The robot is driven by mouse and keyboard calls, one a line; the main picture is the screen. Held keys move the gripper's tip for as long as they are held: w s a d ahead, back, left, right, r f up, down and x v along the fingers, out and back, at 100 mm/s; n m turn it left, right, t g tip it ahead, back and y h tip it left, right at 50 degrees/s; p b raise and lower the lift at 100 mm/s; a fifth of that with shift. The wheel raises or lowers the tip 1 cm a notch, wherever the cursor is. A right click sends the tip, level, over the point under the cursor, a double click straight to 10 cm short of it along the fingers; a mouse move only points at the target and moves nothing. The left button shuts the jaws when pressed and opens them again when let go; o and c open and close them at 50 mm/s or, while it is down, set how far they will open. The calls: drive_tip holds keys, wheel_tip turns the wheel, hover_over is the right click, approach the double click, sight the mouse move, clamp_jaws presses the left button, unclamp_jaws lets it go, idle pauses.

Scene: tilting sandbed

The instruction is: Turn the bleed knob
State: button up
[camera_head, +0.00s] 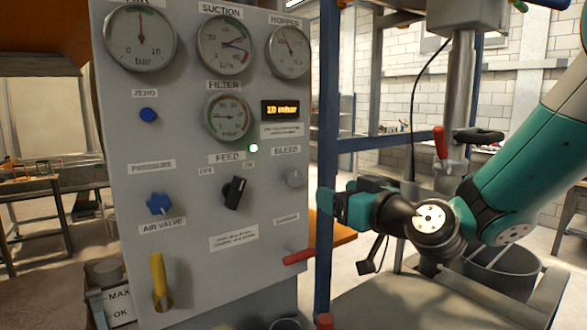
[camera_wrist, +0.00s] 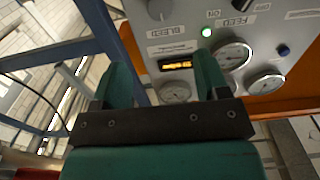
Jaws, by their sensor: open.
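The bleed knob (camera_head: 294,178) is a small grey round knob on the right side of the grey panel, under the BLEED label. In the wrist view the knob (camera_wrist: 158,8) shows at the top edge, partly cut off, with its label upside down below it. My gripper (camera_head: 325,200) is to the right of the knob and apart from it, its fingers pointing left toward the panel. In the wrist view my gripper (camera_wrist: 162,75) has its two teal fingers wide apart with nothing between them.
A lit display (camera_head: 281,110) reads 10 mbar. A blue post (camera_head: 324,90) stands close to my gripper.

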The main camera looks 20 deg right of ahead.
sight(296, 178)
drive_tip(key=p+x, duration=0.9)
drive_tip(key=x, duration=0.5)
drive_tip(key=shift+w+a+p, duration=0.1)
drive_tip(key=shift+w+p, duration=0.05)
drive_tip(key=shift+p, duration=0.15)
drive_tip(key=shift+w+a+f, duration=0.1)
drive_tip(key=shift+w, duration=0.25)
drive_tip(key=shift+c, duration=0.2)
drive_tip(key=c, duration=0.8)
drive_tip(key=shift+c, duration=0.2)
